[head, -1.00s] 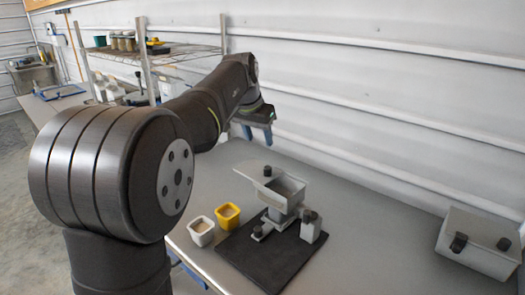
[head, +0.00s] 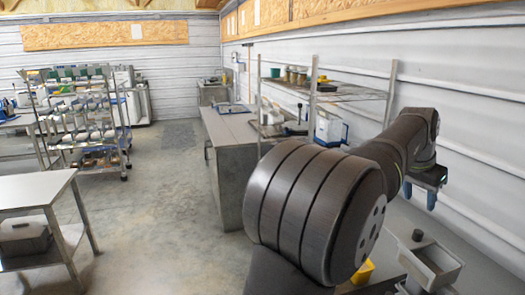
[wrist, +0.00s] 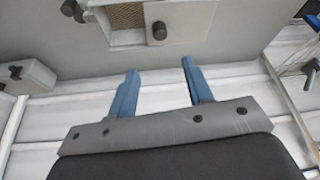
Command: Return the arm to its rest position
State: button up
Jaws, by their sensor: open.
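My gripper (head: 427,194) hangs at the end of my raised arm at the right of the head view, above and apart from the grey hopper (head: 436,266). In the wrist view my gripper (wrist: 160,68) shows two blue fingers spread apart with nothing between them. The hopper's knob and grainy contents (wrist: 126,15) appear beyond the fingertips at the top of that view. My arm hides much of the bench in the head view.
A yellow cup (head: 363,272) is partly hidden behind my arm. A wire shelf (head: 335,90) stands behind my arm along the wall. A grey lidded box (wrist: 28,77) is at the left of the wrist view. Open floor (head: 170,215) lies left of the bench.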

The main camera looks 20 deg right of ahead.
aim_at(418, 232)
jog(key=x, duration=1.3)
jog(key=shift+w+f, duration=0.1)
jog(key=shift+f, duration=0.3)
jog(key=shift+r, duration=0.1)
jog(key=v, duration=1.7)
jog(key=shift+r, duration=0.2)
jog(key=shift+d, duration=0.1)
